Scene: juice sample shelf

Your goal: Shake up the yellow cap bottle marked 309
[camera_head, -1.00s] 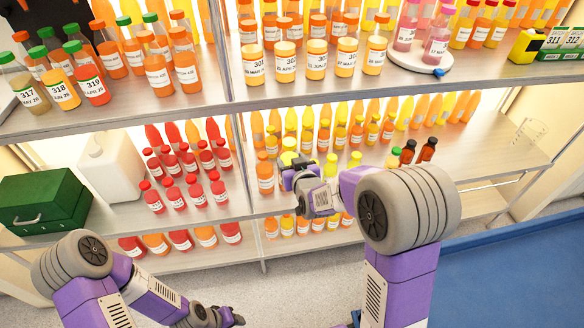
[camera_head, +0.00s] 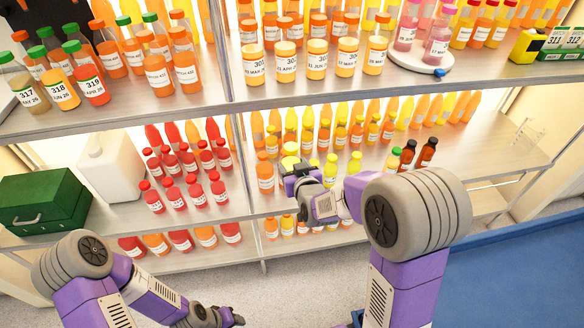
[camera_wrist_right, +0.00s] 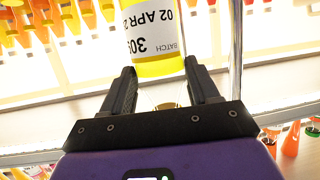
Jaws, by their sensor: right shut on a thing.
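The yellow bottle (camera_wrist_right: 156,30) shows in the right wrist view between the fingers of my right gripper (camera_wrist_right: 160,88). Its white label is upside down there and reads BATCH, a number starting 30 with the last digit partly cut off, and 02 APR. In the head view my right gripper (camera_head: 290,172) is shut on this bottle at the front of the middle shelf. The yellow cap (camera_head: 290,148) shows just above the gripper, and the gripper hides much of the bottle. My left gripper (camera_head: 228,317) is low at the bottom, away from the shelves, its fingers too small to read.
Orange and yellow bottles (camera_head: 265,172) stand close behind and beside my right gripper on the middle shelf (camera_head: 480,160). Red bottles (camera_head: 155,197) stand left. Dark bottles (camera_head: 427,152) stand right. The upper shelf edge (camera_head: 330,98) is above. Open shelf lies farther right.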

